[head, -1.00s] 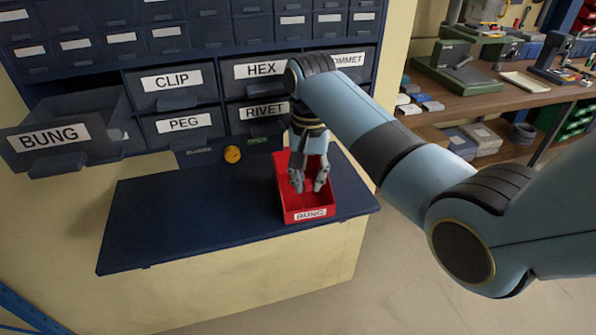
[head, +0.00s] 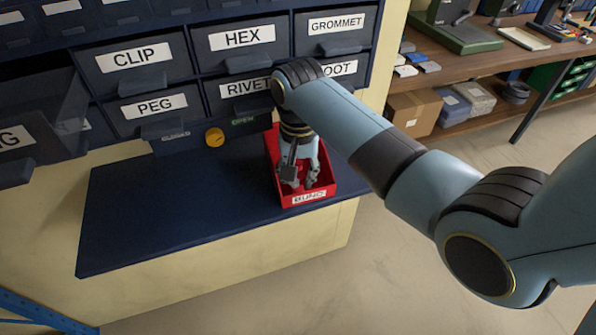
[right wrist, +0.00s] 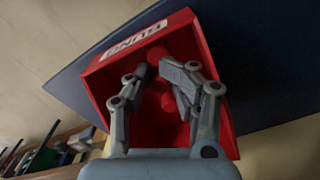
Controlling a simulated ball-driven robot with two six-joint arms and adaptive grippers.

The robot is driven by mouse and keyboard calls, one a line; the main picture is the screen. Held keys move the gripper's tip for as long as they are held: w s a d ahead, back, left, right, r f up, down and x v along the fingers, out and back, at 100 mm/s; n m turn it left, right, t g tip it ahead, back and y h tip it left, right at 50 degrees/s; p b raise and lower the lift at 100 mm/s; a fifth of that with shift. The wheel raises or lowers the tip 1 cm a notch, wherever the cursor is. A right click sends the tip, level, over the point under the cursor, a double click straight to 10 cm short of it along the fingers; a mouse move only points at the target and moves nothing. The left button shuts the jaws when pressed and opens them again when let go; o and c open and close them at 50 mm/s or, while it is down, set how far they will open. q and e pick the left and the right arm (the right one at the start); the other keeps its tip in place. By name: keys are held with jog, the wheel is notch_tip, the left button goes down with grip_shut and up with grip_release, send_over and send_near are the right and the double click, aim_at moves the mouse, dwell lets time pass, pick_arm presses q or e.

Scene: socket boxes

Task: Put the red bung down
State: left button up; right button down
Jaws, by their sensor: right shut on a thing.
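The red bin (head: 328,186), labelled BUNG, stands on the dark blue worktop below the drawers. My right gripper (head: 300,184) reaches down into it from above, its fingers inside the walls. In the right wrist view the two fingers of my right gripper (right wrist: 160,72) are over the inside of the bin (right wrist: 100,90). A red bung (right wrist: 156,55) shows at the fingertips, hard to tell from the red bin behind it. I cannot tell whether the bung touches the bin floor. My left gripper is not in view.
The dark blue worktop (head: 170,215) is clear to the left of the bin. A yellow round thing (head: 214,137) is at its back edge. Labelled drawers (head: 235,40) rise behind, and the BUNG drawer (head: 20,130) at the left stands pulled out. A brown shelf bench (head: 470,70) is at the right.

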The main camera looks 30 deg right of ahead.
aim_at(299, 178)
jog(key=shift+s+f, duration=0.1)
jog(key=shift+f, duration=0.05)
jog(key=c, duration=1.4)
grip_release()
jog(key=shift+f, duration=0.1)
jog(key=shift+o, duration=1.2)
jog(key=shift+r, duration=0.2)
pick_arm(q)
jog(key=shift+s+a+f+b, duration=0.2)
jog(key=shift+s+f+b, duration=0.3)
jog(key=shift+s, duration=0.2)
pick_arm(e)
jog(key=r, duration=0.7)
jog(key=shift+w+r, duration=0.2)
jog(key=shift+r, duration=0.1)
